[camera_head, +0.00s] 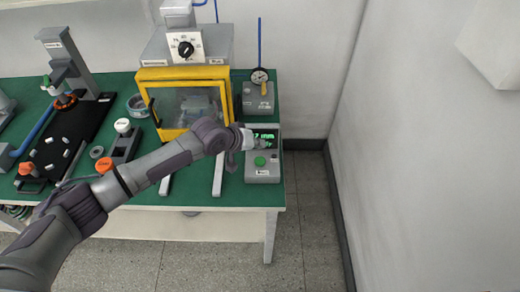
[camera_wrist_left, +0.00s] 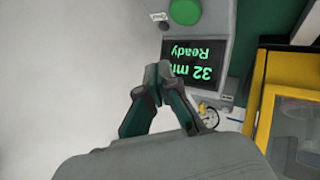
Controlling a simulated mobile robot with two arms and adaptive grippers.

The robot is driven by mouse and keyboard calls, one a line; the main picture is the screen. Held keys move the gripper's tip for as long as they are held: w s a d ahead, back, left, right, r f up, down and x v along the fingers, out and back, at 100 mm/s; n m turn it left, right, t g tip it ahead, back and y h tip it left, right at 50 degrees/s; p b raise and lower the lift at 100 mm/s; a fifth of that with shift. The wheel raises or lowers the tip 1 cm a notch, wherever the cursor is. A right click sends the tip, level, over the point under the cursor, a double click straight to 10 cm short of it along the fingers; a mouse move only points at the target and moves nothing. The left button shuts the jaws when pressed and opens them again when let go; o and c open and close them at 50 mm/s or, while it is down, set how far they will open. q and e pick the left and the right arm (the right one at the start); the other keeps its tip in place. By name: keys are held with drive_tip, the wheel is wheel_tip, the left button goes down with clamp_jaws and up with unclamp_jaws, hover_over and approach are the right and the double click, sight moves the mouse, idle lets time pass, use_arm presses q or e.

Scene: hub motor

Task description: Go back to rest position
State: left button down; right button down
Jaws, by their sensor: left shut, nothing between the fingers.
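My left arm comes in from the lower left in the head view and reaches over the green table. Its gripper (camera_head: 262,142) is over the grey control box (camera_head: 262,172) at the table's right end. In the left wrist view the two fingertips (camera_wrist_left: 158,74) are together with nothing between them. The green button (camera_wrist_left: 185,12) shows just beyond the display. Contact with the box cannot be told. My right gripper is not in view.
A yellow-framed machine (camera_head: 228,92) stands behind my forearm. A dial gauge on a stand (camera_head: 258,92) is behind the control box. A black fixture board (camera_head: 72,140) and small orange-knobbed parts are at left. Bare floor (camera_head: 308,220) and a wall (camera_head: 430,130) lie to the right.

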use_arm(q)
drive_tip(key=s+d+f+m+g, duration=0.1)
drive_tip(key=s, duration=0.7)
drive_tip(key=s+d+f+m, duration=0.1)
drive_tip(key=s+d+m, duration=0.1)
drive_tip(key=s, duration=0.7)
drive_tip(key=s+a+f+n+g+y, duration=0.1)
drive_tip(key=s+a+y, duration=0.2)
drive_tip(key=s+a, duration=0.75)
drive_tip(key=s+a+n+g+y, duration=0.1)
drive_tip(key=s+a+y, duration=0.3)
drive_tip(key=s+a, duration=0.65)
wheel_tip(320, 180, down, 30)
drive_tip(key=a+r+g+b, duration=0.1)
drive_tip(key=a+b, duration=0.1)
drive_tip(key=s+a+f+g+b, duration=0.1)
drive_tip(key=s+a+f, duration=0.2)
drive_tip(key=s+f, duration=1.2)
drive_tip(key=shift+f+m, duration=0.4)
drive_tip(key=shift+f, duration=0.15)
